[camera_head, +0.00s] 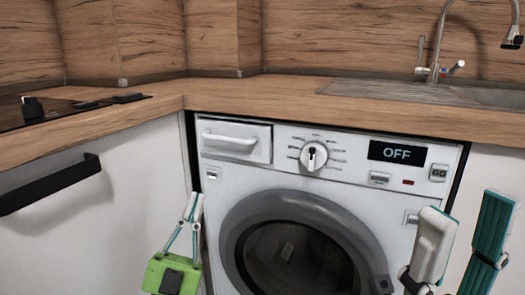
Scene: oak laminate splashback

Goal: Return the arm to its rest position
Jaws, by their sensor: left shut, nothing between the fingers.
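My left gripper (192,199) shows at the lower left of the middle, its green body low in the view and its two slim white fingers pointing up. The fingertips meet and nothing shows between them. It is in front of the white cabinet and the left edge of the washing machine (345,178). My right gripper (468,205) is at the lower right, close to the camera. Its two thick white and teal fingers point up and stand apart, with no object visible between them. Its body is cut off by the frame's bottom edge.
The wooden worktop (250,95) runs above the washing machine, whose display reads OFF. A black drawer handle (50,185) sticks out at the left. A hob (50,112) is at the upper left. A sink (480,95) with a tap (436,45) is at the upper right.

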